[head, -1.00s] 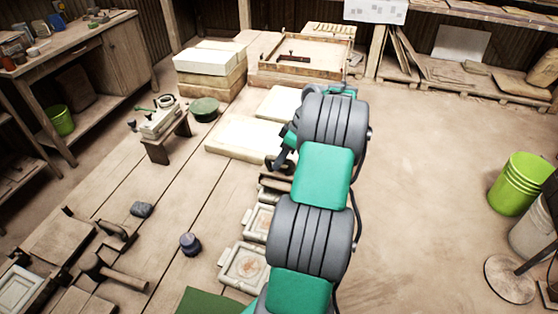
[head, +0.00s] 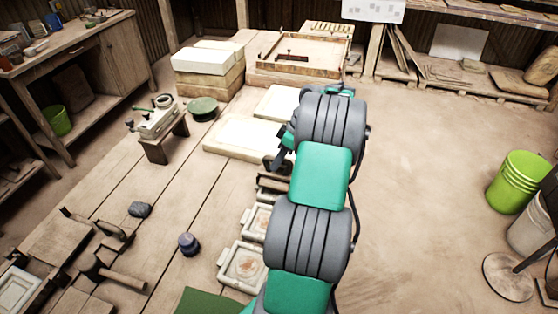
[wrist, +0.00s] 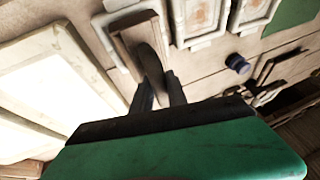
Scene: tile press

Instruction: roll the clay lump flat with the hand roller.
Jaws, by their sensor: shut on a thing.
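My gripper is at the bottom centre of the wrist view (wrist: 158,94), with its fingers shut on a dark curved handle (wrist: 151,65). A brown wooden piece (wrist: 127,50) shows just beyond the handle. I cannot tell whether they are joined or whether this is the hand roller. In the head view my arm hides most of the gripper, beside the pale slabs. I cannot identify the clay lump for sure. A small grey lump (head: 140,209) lies on the planks to the left, well away from my gripper.
Wide pale slabs (head: 235,143) lie close to the gripper. Framed tile moulds (head: 240,268) sit in a row beside my arm.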

